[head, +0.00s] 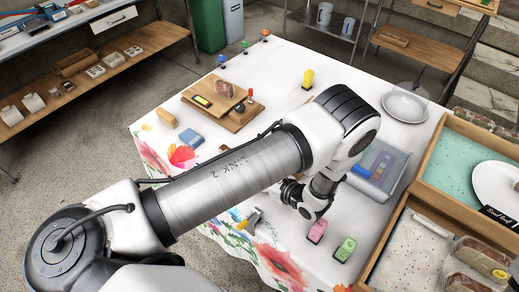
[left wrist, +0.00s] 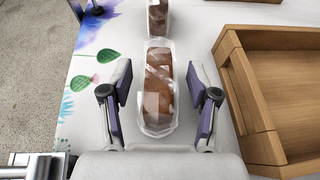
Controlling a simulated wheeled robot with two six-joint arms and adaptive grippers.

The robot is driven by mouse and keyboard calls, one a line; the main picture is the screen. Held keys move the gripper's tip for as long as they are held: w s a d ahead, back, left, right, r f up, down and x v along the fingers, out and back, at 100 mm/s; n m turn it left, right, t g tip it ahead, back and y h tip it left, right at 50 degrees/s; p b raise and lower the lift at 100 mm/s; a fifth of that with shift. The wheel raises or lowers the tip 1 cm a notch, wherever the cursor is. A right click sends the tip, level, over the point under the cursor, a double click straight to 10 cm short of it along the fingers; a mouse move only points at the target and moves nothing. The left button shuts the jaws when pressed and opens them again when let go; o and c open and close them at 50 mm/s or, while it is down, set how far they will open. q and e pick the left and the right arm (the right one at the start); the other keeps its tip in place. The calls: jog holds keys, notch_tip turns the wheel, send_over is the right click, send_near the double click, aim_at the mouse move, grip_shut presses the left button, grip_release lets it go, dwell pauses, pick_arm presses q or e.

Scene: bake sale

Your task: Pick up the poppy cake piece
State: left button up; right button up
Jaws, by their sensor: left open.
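In the left wrist view a brown cake piece (left wrist: 158,85) in clear wrapping lies lengthwise on the white cloth. I cannot tell from its look whether it is the poppy one. My left gripper (left wrist: 163,118) is open, with one finger on each side of this piece and a gap to both. A second wrapped brown piece (left wrist: 158,17) lies just beyond it, cut off by the top edge. In the head view my left gripper (head: 290,191) is mostly hidden behind my arm, and the piece at it cannot be made out. My right gripper is not in view.
A wooden tray (left wrist: 258,110) stands close to the right of the piece. The cloth's flowered edge is at left. In the head view a pink item (head: 317,231) and green item (head: 346,248) stand near the gripper. Crates (head: 423,206) are at right, a plate (head: 405,106) behind.

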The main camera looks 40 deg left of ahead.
pick_arm(q)
jog(key=shift+r, duration=0.1)
jog(key=c, duration=0.8)
jog(key=shift+r, duration=0.1)
